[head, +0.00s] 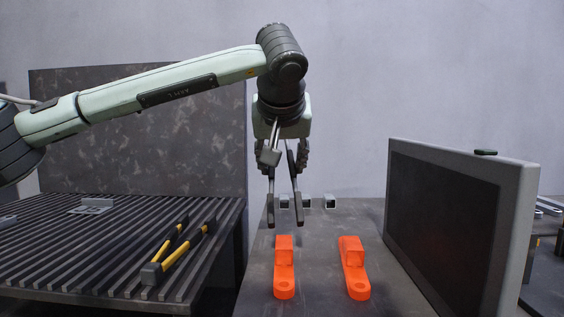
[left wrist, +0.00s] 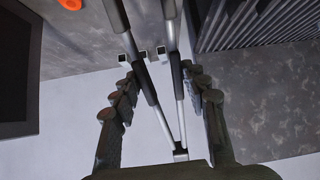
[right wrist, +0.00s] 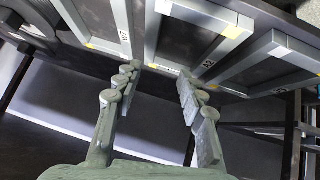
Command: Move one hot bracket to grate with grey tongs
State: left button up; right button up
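Two glowing orange hot brackets, the left one (head: 284,274) and the right one (head: 353,274), lie side by side on the dark table. My left gripper (head: 282,165) is shut around the grey tongs (head: 297,195), which hang tips down above and behind the left bracket. In the left wrist view the tongs (left wrist: 152,92) lie between my fingers, with their legs spread and nothing visible between them. Part of an orange bracket (left wrist: 70,4) shows at the top edge there. The slatted grate (head: 90,250) is at the left. My right gripper (right wrist: 158,72) is open and empty, away from the table scene.
Yellow-handled tongs (head: 182,250) lie on the grate's right side, and a grey bracket (head: 92,207) lies farther back. Three small square tubes (head: 306,201) stand behind the hot brackets. A tall dark panel (head: 440,220) bounds the right. Framed bins (right wrist: 190,35) face my right gripper.

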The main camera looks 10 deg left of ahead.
pick_arm(q)
notch_tip(320, 180, down, 6)
jog(key=b, duration=0.4)
pick_arm(e)
jog(key=w+a+r+t+y, duration=0.2)
jog(key=a+r+t, duration=0.3)
jog(key=r, duration=0.4)
jog(key=w+a+r+n+t+y, duration=0.1)
jog(key=w+a+r+t+y, duration=0.1)
jog(key=a+r+t+y, duration=0.2)
jog(key=shift+w+a+r+t, duration=0.2)
jog(key=shift+a+r+t, duration=0.6)
jog(key=shift+a+r, duration=1.45)
pick_arm(q)
jog(key=shift+f, duration=0.1)
jog(key=shift+c, duration=0.3)
pick_arm(e)
jog(key=shift+d+r, duration=0.7)
pick_arm(q)
grip_shut()
jog(key=shift+r, duration=0.25)
pick_arm(e)
jog(key=shift+r, duration=0.2)
